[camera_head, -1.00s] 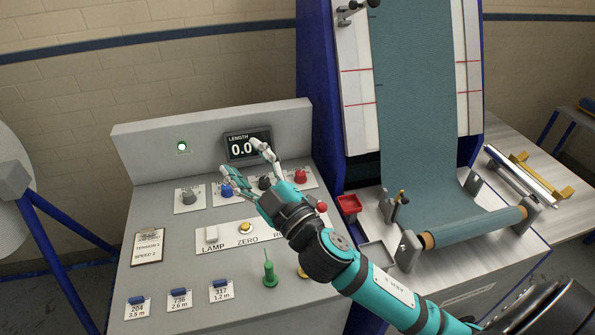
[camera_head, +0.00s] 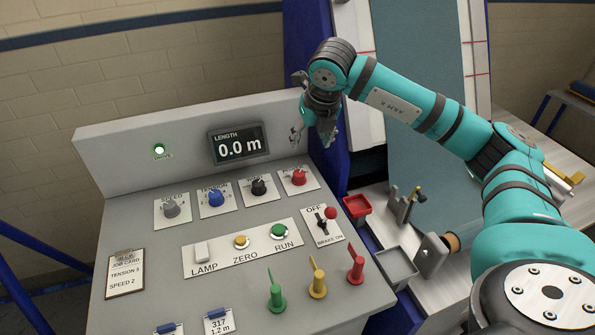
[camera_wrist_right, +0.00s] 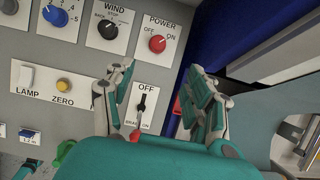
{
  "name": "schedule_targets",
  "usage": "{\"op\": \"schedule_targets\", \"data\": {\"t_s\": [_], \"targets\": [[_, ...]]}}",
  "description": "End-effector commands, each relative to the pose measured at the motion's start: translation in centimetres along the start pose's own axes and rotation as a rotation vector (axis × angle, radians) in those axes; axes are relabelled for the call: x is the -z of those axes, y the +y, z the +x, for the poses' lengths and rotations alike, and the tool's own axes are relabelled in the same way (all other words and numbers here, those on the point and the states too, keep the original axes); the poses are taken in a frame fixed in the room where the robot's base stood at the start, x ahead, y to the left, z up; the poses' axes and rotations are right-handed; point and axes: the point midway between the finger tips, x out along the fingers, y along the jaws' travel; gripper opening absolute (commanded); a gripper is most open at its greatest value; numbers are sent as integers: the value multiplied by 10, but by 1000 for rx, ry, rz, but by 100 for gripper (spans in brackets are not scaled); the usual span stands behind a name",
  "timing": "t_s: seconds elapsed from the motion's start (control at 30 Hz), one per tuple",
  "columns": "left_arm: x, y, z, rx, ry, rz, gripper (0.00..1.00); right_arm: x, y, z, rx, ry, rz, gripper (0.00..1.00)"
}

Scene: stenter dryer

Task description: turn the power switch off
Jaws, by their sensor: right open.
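The power switch is a red rotary knob (camera_head: 299,177) at the right end of the knob row on the grey console. In the right wrist view the red knob (camera_wrist_right: 157,44) sits under the label POWER, with OFF at its left and ON at its right. I cannot clearly tell which way it points. My right gripper (camera_head: 314,140) is open and empty, above the console's right end, apart from the knob. In the right wrist view its spread fingers (camera_wrist_right: 162,88) stand below the knob. My left gripper is not in view.
A brake lever (camera_head: 322,225) with a red ball is below the power knob. The wind knob (camera_head: 259,186) is just left of it. A green drive light (camera_head: 159,151) is lit and the display (camera_head: 238,145) reads 0.0 m. The blue machine frame (camera_head: 325,100) is close behind my gripper.

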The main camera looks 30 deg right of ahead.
Motion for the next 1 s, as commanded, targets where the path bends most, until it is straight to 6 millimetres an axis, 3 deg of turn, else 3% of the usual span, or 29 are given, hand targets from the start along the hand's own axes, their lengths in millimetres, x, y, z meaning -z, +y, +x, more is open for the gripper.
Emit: {"op": "schedule_targets", "data": {"t_s": [0.7, 1.0], "targets": [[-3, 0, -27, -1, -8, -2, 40, 2, 2, 142, -4, 5, -5, 55], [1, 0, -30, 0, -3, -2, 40, 2, 3, 166, -5, 3, -5, 55]]}}
